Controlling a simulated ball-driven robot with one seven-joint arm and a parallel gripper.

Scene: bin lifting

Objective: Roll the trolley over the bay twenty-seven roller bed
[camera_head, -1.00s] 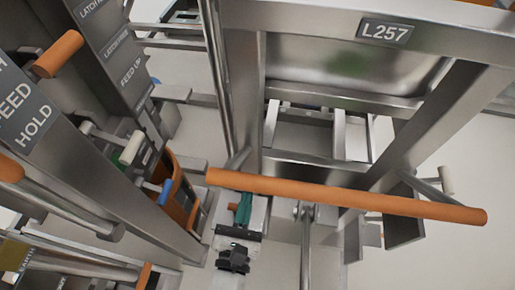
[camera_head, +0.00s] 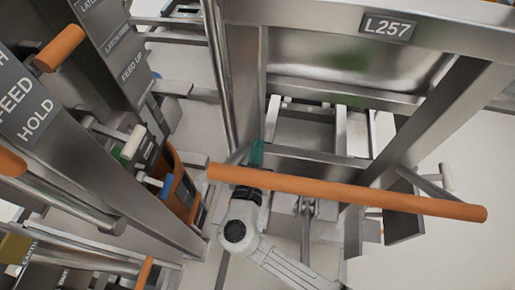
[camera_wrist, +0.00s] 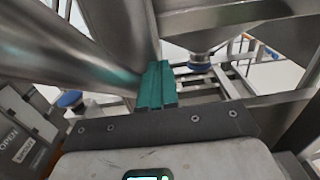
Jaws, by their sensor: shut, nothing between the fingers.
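The trolley is a grey metal frame with an L257 plate (camera_head: 387,26) and a long orange push bar (camera_head: 345,191) across its near side. My gripper (camera_head: 257,153) has teal fingers, shut and empty. In the head view they show just beyond the bar's left part, beside the frame's left post, and the bar hides part of my wrist. In the wrist view the teal fingers (camera_wrist: 157,85) are together, with metal posts close around them; whether they touch is unclear. Open rails (camera_head: 310,130) show low behind the bar; I cannot tell whether they are the bay twenty-seven roller bed.
At left stands a dark panel marked FEED and HOLD (camera_head: 22,105), with an orange-handled lever (camera_head: 59,48) and white (camera_head: 132,143) and blue (camera_head: 166,187) knobs. An upright post (camera_head: 218,75) stands close to my gripper. Pale floor (camera_head: 440,250) is clear at lower right.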

